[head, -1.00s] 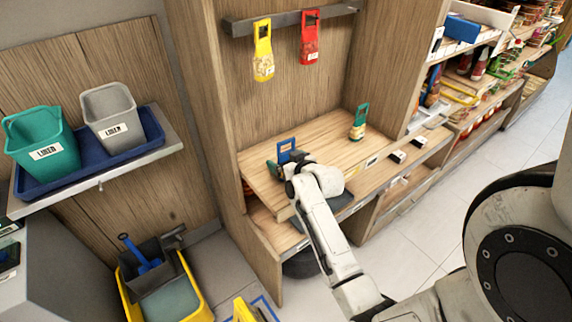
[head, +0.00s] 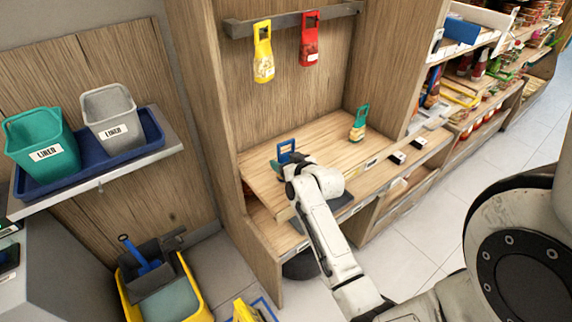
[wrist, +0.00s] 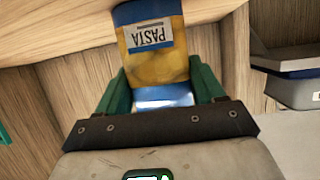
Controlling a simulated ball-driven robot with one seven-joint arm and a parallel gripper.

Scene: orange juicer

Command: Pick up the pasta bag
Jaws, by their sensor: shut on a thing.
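The pasta bag (wrist: 153,50) is a clear bag of yellow pasta with blue ends and a white PASTA label, which reads upside down in the wrist view. In the head view its blue looped top (head: 286,149) shows above the left part of the wooden shelf. My gripper (wrist: 162,90) has its green fingers on both sides of the bag and is shut on it. In the head view my wrist hides most of the bag and the fingers, so I cannot tell whether the bag touches the shelf.
A green-topped bag (head: 358,122) stands at the back right of the wooden shelf (head: 325,143). A yellow bag (head: 263,55) and a red bag (head: 309,42) hang from a rail above. A wooden side panel (head: 218,130) stands close on the left.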

